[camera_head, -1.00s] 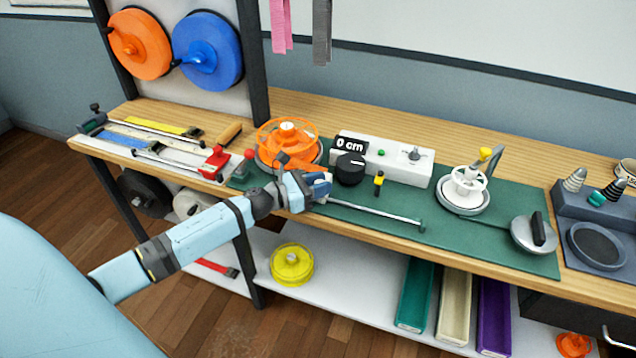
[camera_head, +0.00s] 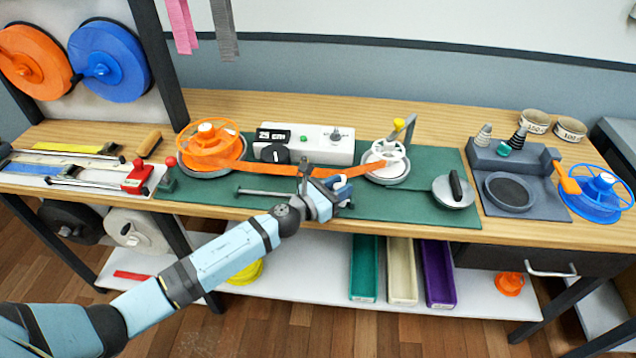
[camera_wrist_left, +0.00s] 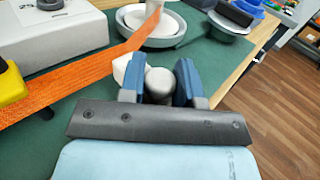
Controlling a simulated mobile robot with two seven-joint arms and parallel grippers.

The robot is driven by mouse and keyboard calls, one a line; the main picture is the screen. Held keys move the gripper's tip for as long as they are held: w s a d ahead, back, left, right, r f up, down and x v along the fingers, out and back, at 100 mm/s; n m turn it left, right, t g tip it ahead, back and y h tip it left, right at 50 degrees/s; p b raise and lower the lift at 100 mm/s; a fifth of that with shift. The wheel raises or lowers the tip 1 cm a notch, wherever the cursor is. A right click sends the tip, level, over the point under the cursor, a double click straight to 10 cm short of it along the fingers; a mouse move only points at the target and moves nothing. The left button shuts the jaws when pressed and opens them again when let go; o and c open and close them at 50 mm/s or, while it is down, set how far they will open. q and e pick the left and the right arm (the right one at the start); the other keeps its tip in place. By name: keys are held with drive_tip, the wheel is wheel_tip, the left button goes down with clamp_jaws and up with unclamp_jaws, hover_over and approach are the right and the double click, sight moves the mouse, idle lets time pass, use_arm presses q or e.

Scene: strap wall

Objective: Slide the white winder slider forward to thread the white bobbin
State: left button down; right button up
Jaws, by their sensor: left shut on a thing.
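The white bobbin (camera_head: 388,152) sits on a round grey base on the green mat and also shows at the top of the left wrist view (camera_wrist_left: 142,16). An orange strap (camera_head: 270,168) runs from the orange spool (camera_head: 210,140) across to the bobbin. My left gripper (camera_head: 338,192) is at the right part of the slider rail (camera_head: 265,192), in front of the bobbin. It is shut on the slider's pale grey knob (camera_wrist_left: 160,82); a white part of the winder slider (camera_wrist_left: 121,68) shows beside the left finger. The strap's end at the bobbin is not clear. My right gripper is not in view.
The white counter box (camera_head: 310,142) behind the strap reads 25 cm. A grey disc with a black handle (camera_head: 455,190) lies right of the bobbin. A grey tray (camera_head: 510,180) and a blue reel (camera_head: 597,195) stand farther right. A red-knobbed clamp (camera_head: 138,178) is at left.

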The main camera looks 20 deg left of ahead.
use_arm(q)
drive_tip(key=shift+d, duration=0.45)
drive_tip(key=c, duration=1)
unclamp_jaws()
drive_tip(key=shift+d, duration=0.1)
drive_tip(key=shift+o, duration=0.7)
drive_tip(key=shift+w+d, duration=0.1)
drive_tip(key=shift+w, duration=0.05)
